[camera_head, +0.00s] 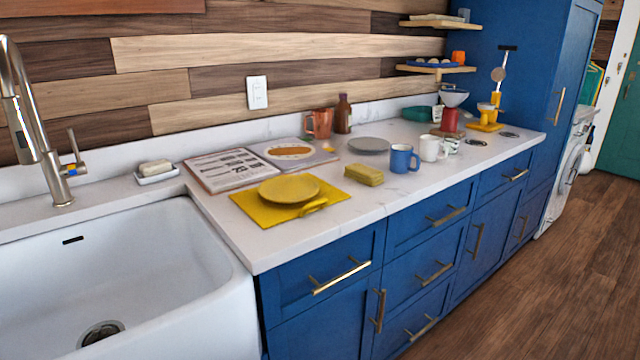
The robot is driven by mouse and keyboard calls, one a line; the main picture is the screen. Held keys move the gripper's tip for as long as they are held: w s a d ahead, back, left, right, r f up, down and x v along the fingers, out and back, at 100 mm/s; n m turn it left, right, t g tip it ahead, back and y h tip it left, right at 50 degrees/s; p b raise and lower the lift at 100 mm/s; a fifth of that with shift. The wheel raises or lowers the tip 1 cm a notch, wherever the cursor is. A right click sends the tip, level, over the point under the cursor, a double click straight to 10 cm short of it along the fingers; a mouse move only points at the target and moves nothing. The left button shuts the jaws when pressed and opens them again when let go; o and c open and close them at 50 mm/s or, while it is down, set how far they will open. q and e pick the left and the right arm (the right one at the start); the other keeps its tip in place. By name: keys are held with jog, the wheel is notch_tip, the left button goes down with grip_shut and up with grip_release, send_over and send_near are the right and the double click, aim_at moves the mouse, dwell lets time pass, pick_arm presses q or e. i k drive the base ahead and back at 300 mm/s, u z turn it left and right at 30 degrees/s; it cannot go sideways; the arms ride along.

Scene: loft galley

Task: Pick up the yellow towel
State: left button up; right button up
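A small yellow folded block, which looks like the folded yellow towel (363,175), lies on the white countertop near its front edge. To its left, a flat yellow mat (250,206) lies on the counter with a yellow plate (289,187) on it. A small curved yellow item (313,206) lies at the mat's front right. The towel is apart from the mat, and nothing lies on it. Neither of my grippers is in view.
A blue mug (403,159) and a white mug (431,148) stand right of the towel; a grey plate (369,145) lies behind it. An open book (232,168) lies behind the mat. The white sink (200,250) is at left. Blue drawers with protruding handles (340,275) are below.

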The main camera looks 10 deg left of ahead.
aim_at(365, 175)
jog(key=k, duration=1.2)
jog(key=z, duration=1.25)
jog(key=i, duration=2.75)
jog(key=u, duration=0.85)
